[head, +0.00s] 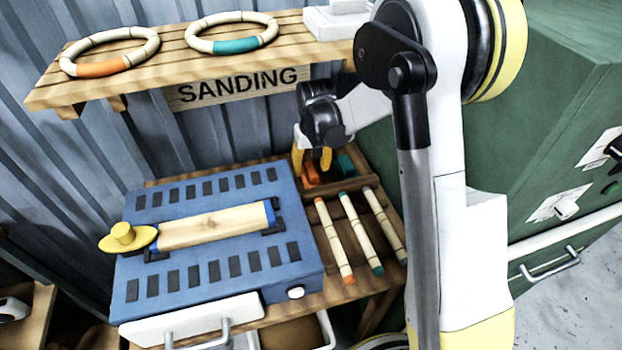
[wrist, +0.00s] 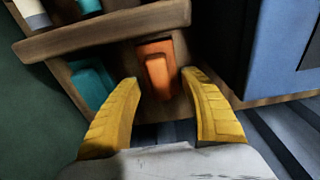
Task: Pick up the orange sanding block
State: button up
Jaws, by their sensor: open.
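The orange sanding block (wrist: 158,70) lies in a compartment of a wooden tray (wrist: 135,22), with a narrower raised part on top. In the head view the orange block (head: 310,176) is partly hidden by my gripper. My gripper (wrist: 162,95) is open, with its yellow fingertips to the left and right of the orange block's near end. In the head view my gripper (head: 312,160) points down over the tray's back compartments.
A teal block (wrist: 91,84) lies next to the orange one, close to the left finger. Wooden walls surround the compartments. The blue sanding machine (head: 210,255) stands beside the tray. Several banded rattan rods (head: 334,240) lie in front. A shelf (head: 190,62) with rings hangs above.

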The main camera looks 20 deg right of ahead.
notch_tip(320, 180, down, 2)
jog(key=shift+w+f, duration=0.1)
jog(key=shift+w, duration=0.05)
grip_shut()
jog(key=shift+r, duration=0.2)
